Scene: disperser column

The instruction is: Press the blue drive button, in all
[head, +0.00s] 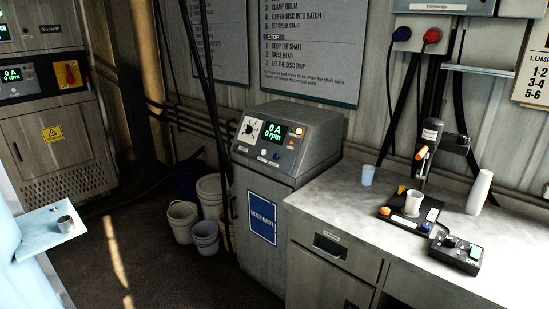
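A grey drive cabinet (262,185) stands in the middle against the wall. Its sloped top panel has a black knob on a white dial (250,128), a lit green display (273,132) reading 0 A and 0 rpm, and an orange light (299,131). A small bluish spot (275,155), perhaps a button, shows low on the panel; it is too small to be sure. On the bench, a small stand's black base (408,214) carries a blue round knob or button (426,227) and an orange one (385,211). Neither of my grippers shows.
The grey bench (335,196) at right holds a white cup (413,203), a light blue cup (368,175), a white cone (479,192) and a black control box (455,255). Buckets (205,237) stand left of the cabinet. A pale blue tray (45,232) juts in at left. The floor between is clear.

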